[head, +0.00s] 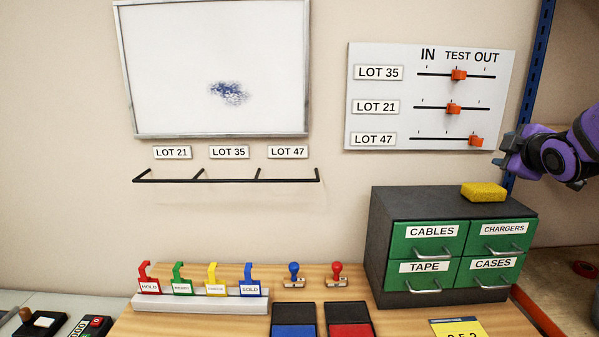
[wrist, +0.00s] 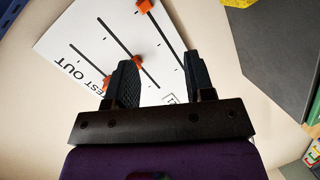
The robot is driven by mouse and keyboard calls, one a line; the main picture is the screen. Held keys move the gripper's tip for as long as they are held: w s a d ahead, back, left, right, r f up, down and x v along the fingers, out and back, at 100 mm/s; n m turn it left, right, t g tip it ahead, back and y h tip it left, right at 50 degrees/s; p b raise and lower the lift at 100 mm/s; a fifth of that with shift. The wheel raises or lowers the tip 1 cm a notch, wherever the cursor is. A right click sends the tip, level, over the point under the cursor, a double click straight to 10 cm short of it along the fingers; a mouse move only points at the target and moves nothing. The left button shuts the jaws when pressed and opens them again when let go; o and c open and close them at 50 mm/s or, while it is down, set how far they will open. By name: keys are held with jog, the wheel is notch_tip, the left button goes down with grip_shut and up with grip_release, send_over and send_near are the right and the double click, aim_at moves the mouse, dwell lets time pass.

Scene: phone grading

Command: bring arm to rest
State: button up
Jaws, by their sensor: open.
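My gripper (head: 507,152) is at the right of the head view, just right of the lower corner of the slider board (head: 383,55). In the wrist view my gripper (wrist: 163,85) is open with nothing between its fingers. The slider board (wrist: 85,35) shows beyond the fingers there. In the head view the LOT 35 slider (head: 458,75) and the LOT 21 slider (head: 453,109) sit near TEST, and the LOT 47 slider (head: 476,141) sits towards OUT. My purple arm enters from the right edge.
A dark cabinet (head: 385,240) with green drawers stands below my gripper, a yellow sponge (head: 484,192) on top. A blue upright post (head: 537,70) is close behind my arm. A black rail (head: 225,180) and a whiteboard (head: 180,60) are on the wall at left.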

jog(key=s+a+f+m+g, duration=0.1)
jog(key=s+a+m+g, duration=0.2)
jog(key=s, duration=0.6)
jog(key=s+a+m+g+y, duration=0.1)
jog(key=s+a+m+g, duration=0.2)
jog(key=s, duration=0.6)
jog(key=s+a+f+m+g+y, duration=0.1)
jog(key=s+a+m+g, duration=0.2)
jog(key=s+a+m, duration=0.3)
jog(key=s+a, duration=0.2)
jog(key=s, duration=0.1)
jog(key=shift+s+a+f+g, duration=0.3)
jog(key=shift+s+f, duration=0.05)
jog(key=shift+s, duration=0.05)
jog(key=shift+c, duration=0.5)
dwell(1.2)
